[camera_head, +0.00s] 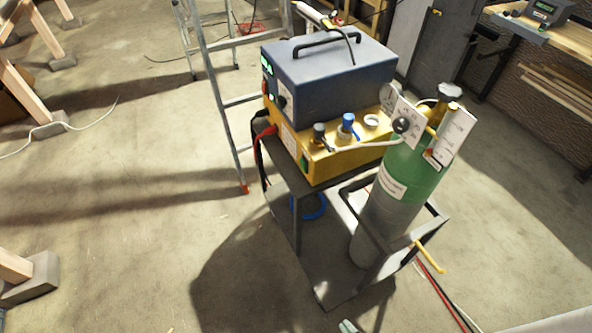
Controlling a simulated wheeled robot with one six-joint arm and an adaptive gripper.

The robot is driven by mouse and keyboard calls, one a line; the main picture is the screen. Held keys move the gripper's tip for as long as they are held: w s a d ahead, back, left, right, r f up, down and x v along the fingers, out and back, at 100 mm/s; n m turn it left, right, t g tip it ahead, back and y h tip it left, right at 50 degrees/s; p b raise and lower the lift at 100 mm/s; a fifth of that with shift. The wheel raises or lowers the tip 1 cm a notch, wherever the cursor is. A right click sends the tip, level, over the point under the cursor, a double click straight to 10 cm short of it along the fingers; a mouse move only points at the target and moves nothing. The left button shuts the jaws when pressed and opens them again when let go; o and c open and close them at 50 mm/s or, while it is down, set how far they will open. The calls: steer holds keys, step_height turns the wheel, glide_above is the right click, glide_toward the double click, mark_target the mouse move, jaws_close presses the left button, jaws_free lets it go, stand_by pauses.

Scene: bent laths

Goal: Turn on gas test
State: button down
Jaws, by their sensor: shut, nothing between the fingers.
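A welding machine stands on a cart, with a dark blue upper box (325,85) and a yellow lower box (345,158). The blue box's left-facing panel has a lit green display (267,68) and a dark knob (282,102). The yellow box's panel has a small green part (303,161). Blue-capped (348,119) and grey-capped (319,130) fittings sit on its top ledge. No gas test label is readable. A green and grey gas cylinder (409,168) stands at right. My gripper (348,326) barely shows at the bottom edge, shut and empty, apart from the machine.
The dark cart (330,275) has a rail around the cylinder. A stepladder (215,80) stands close behind at left. Red and black cables hang from the machine's front. Hoses lie on the floor at right. The floor at left (130,200) is largely clear.

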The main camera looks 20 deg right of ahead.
mark_target(303, 165)
steer(key=w+d+f+n+h, duration=0.1)
steer(key=w+f+n+h, duration=0.3)
steer(key=w, duration=0.6)
steer(key=w+d+f+n+h, duration=0.1)
steer(key=w+f+n, duration=0.1)
steer(key=w+f, duration=0.6)
steer(key=w+a+r+h, duration=0.3)
steer(key=w+r+h, duration=0.1)
steer(key=w+r, duration=0.4)
steer(key=w+a+r+t+h, duration=0.1)
steer(key=w+a+r+h, duration=0.2)
steer(key=w+r, duration=0.5)
steer(key=w+h, duration=0.1)
steer(key=w, duration=0.1)
steer(key=shift+w+h, duration=0.3)
steer(key=x, duration=0.8)
steer(key=s+d+x, duration=0.1)
steer(key=x, duration=0.3)
steer(key=shift+s+d+r, duration=0.1)
steer(key=shift+s+r, duration=0.05)
steer(key=shift+d+r, duration=0.15)
steer(key=shift+d, duration=0.5)
